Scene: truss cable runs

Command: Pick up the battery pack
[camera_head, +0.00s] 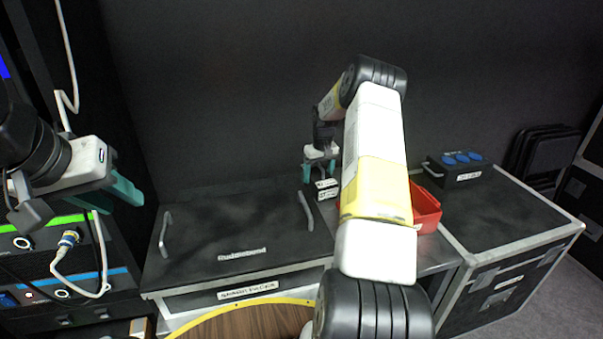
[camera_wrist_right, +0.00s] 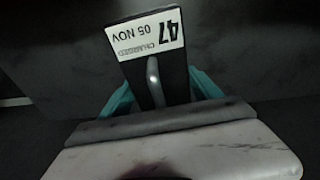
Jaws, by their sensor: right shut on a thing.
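The battery pack (camera_wrist_right: 145,36) is a dark block with a white label reading 47, CHARGED, 05 NOV, upside down in the right wrist view. My right gripper (camera_wrist_right: 158,92) has its teal fingers on either side of the pack and is shut on it. In the head view my right gripper (camera_head: 319,171) points down over the back right of the black case, with white labels just below it. Which label belongs to the held pack is hard to tell there. My left gripper (camera_head: 108,196) is empty at the left, its teal fingers apart.
A black case (camera_head: 225,222) with two handles lies in the middle. A red bin (camera_head: 428,208) is partly behind my right arm. A black box with blue sockets (camera_head: 460,168) stands on the right case (camera_head: 505,215). Rack equipment with cables (camera_head: 62,265) is at the left.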

